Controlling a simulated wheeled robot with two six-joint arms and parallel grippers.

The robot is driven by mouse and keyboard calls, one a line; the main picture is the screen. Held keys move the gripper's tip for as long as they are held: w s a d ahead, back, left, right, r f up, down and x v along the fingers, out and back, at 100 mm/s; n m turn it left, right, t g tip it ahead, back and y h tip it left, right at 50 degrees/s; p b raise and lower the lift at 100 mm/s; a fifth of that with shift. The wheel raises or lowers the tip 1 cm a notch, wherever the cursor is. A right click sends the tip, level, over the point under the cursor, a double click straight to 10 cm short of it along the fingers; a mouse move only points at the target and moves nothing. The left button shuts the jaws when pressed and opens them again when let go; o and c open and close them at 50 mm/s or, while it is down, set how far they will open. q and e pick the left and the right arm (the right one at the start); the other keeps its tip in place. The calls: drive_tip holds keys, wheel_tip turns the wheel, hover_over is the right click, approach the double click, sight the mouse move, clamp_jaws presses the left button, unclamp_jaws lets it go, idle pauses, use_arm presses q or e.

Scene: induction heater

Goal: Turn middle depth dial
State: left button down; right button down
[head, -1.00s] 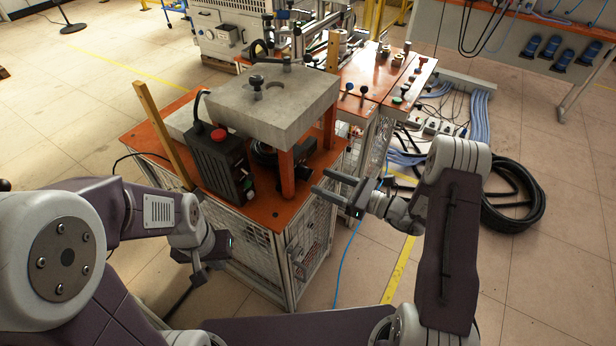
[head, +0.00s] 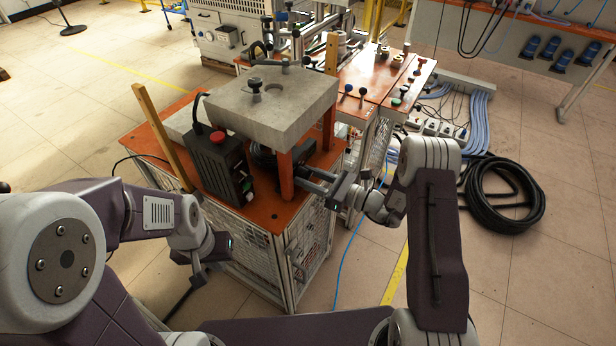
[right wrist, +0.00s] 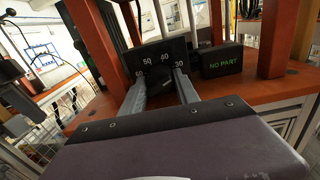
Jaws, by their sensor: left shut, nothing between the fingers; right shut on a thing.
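The depth dial (right wrist: 160,84) is dark, on a black plate (right wrist: 158,58) marked 30, 40, 50 and 60 in the right wrist view. My right gripper (head: 305,180) reaches in under the grey slab (head: 272,98), beside the orange front leg. In the right wrist view its fingers (right wrist: 160,92) lie either side of the dial and are shut on it. The dial is dark and partly hidden, so its exact setting is unclear. My left gripper (head: 199,276) is shut and empty, low in front of the machine.
A black box (right wrist: 221,61) reading "NO PART" stands right of the dial. A black control box (head: 222,165) with a red button stands on the orange table (head: 262,213). Orange legs (head: 286,174) flank the dial. Black hose (head: 505,195) lies coiled on the floor at right.

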drive_tip(key=n+b, duration=0.3)
drive_tip(key=n, duration=0.1)
drive_tip(key=shift+w+n, duration=0.1)
drive_tip(key=shift+n, duration=0.2)
drive_tip(key=shift+n+b, duration=0.95)
drive_tip(key=shift+n, duration=0.05)
drive_tip(key=shift+r, duration=0.15)
drive_tip(key=c, duration=1.1)
unclamp_jaws()
drive_tip(key=shift+c, duration=0.2)
drive_tip(key=shift+o, duration=1)
